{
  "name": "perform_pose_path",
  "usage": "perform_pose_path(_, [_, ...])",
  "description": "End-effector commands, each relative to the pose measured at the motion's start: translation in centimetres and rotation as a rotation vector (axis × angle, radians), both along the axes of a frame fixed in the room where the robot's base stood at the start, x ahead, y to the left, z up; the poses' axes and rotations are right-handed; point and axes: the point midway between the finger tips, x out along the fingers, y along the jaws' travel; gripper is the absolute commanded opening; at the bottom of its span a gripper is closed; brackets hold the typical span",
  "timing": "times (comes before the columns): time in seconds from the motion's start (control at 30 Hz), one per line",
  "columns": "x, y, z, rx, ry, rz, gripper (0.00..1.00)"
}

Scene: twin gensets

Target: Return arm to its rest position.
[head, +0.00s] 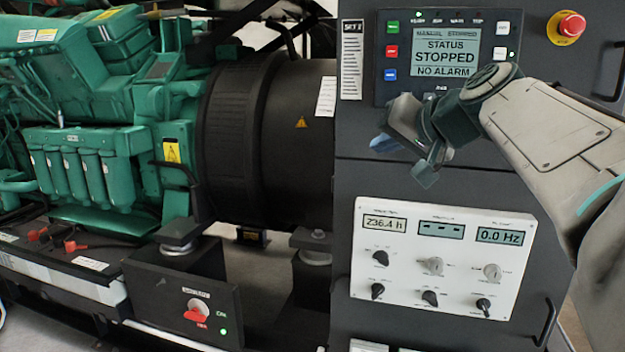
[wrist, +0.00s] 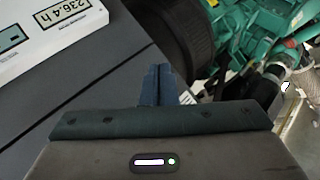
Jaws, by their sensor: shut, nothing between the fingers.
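My arm reaches in from the right in the head view. My gripper (head: 385,143) hangs in front of the dark control cabinet, just below the status screen. Its fingers point left. In the wrist view my gripper (wrist: 162,85) shows its two fingers together, with nothing between them. It touches nothing that I can see. The status screen (head: 446,52) reads STOPPED and NO ALARM. The arm covers part of the cabinet's right side.
A white knob panel (head: 443,265) sits low on the cabinet; it also shows in the wrist view (wrist: 45,42). A red emergency button (head: 571,25) is at top right. The green engine (head: 95,110) stands left. A battery switch box (head: 185,300) with a red switch is low in front.

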Motion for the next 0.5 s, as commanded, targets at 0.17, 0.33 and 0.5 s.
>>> perform_pose_path(0.17, [-4.4,1.1,-11.0,-0.134,0.233,0.006,0.0])
perform_pose_path(0.33, [-10.2,1.1,-20.7,-0.289,0.434,0.025,0.0])
perform_pose_path(0.5, [-16.5,0.4,-28.8,-0.452,0.597,0.057,0.0])
